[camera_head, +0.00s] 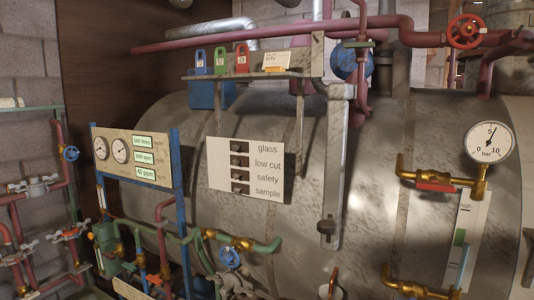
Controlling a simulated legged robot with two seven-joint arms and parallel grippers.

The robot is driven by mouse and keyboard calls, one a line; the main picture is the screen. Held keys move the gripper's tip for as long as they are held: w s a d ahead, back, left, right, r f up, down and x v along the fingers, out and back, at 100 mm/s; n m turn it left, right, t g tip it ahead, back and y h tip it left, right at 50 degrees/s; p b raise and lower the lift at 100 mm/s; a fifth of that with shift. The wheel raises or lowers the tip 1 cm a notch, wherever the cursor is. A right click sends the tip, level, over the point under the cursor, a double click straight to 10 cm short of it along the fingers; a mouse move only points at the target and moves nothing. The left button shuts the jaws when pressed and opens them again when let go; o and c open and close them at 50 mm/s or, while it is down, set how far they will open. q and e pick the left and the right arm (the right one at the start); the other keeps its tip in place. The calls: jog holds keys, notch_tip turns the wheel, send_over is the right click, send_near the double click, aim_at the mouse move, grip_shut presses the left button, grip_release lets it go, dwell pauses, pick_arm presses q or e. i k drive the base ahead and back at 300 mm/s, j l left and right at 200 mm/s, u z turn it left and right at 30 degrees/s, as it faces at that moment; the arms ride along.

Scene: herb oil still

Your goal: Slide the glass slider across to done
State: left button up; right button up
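A white panel (215,168) hangs in front of the large grey tank, near the middle of the view. It has several rows, labelled from top to bottom glass, low cut, safety and sample. The glass slider (239,148) is the top dark piece, just left of the word glass. The dark pieces of the other rows sit below it in a column, at about the same sideways place. No "done" mark can be read on the panel. Neither of my grippers shows in the view.
A gauge board (131,154) on blue posts stands left of the panel. A shelf (252,75) with coloured tags is above it. Green pipes with a blue valve wheel (230,257) run below. A pressure gauge (490,141) and sight glass (467,236) are at the right.

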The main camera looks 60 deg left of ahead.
aim_at(238, 146)
jog(key=u, duration=2)
